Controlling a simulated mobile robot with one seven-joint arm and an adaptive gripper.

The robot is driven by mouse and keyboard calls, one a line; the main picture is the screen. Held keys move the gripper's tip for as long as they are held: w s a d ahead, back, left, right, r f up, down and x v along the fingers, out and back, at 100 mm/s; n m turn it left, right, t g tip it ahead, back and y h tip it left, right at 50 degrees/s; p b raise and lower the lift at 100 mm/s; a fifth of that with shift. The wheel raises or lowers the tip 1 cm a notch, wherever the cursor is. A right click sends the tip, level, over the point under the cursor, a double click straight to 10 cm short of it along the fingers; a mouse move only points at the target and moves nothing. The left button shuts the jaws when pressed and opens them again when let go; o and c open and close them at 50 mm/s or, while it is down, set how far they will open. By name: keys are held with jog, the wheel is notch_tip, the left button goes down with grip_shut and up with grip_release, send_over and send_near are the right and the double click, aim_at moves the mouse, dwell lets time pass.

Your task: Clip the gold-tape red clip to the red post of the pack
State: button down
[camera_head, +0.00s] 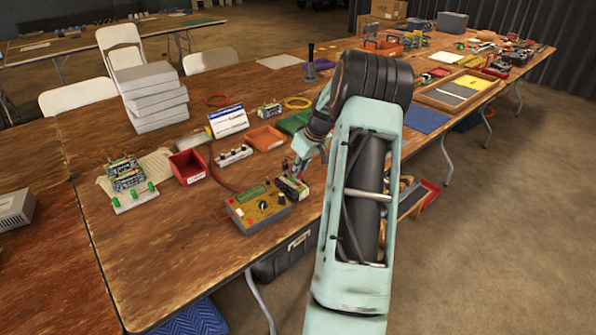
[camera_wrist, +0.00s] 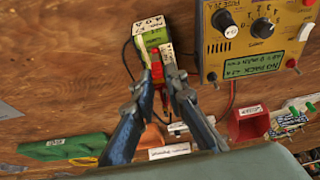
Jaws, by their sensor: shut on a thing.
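The pack (camera_wrist: 152,38), green and yellow with pale labels, lies on the wooden table, just beyond my fingertips in the wrist view. In the head view the pack (camera_head: 291,187) sits beside the charger, partly behind my arm. My gripper (camera_wrist: 160,82) is shut on a red clip (camera_wrist: 157,69), held at the pack's near end. The gold tape is not clear either. In the head view my gripper (camera_head: 299,168) is just above the pack.
The yellow charger (camera_wrist: 255,38) with knobs and display stands close beside the pack; it also shows in the head view (camera_head: 258,208). A red bin (camera_head: 187,167), an orange tray (camera_head: 265,138) and a white switch strip (camera_head: 233,155) lie behind. The table's front-left area is clear.

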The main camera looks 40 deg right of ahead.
dwell(0.3)
jog(key=c, duration=1.8)
grip_release()
jog(key=shift+c, duration=0.2)
jog(key=shift+o, duration=0.9)
jog(key=shift+r+p, duration=1.95)
jog(key=shift+r, duration=1.85)
